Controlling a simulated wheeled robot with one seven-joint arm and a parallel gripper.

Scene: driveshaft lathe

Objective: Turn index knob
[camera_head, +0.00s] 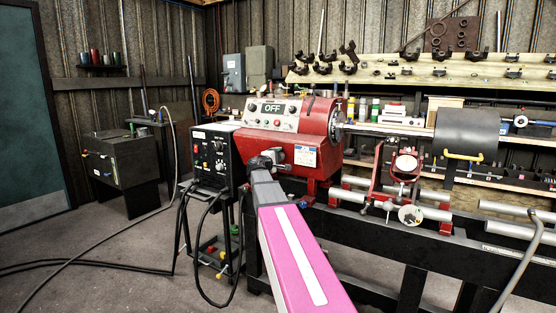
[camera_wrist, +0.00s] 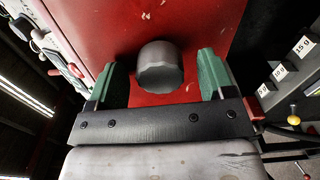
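A grey, faceted round knob (camera_wrist: 158,68) sticks out of the red lathe housing in the wrist view; I take it to be the index knob. My gripper (camera_wrist: 160,78) is open, with one green finger on each side of the knob. Gaps show between the knob and both fingers, so it is not gripped. In the head view my gripper (camera_head: 272,160) is at the front of the red headstock (camera_head: 305,152), below its control panel. There the arm and gripper make the knob hard to pick out.
A black control box (camera_head: 212,157) with hanging cables stands left of the headstock. The panel (camera_head: 272,114) reads OFF. Lathe rails (camera_head: 390,200) and a red rest (camera_head: 403,165) lie to the right. A hose (camera_head: 172,150) crosses the floor at left.

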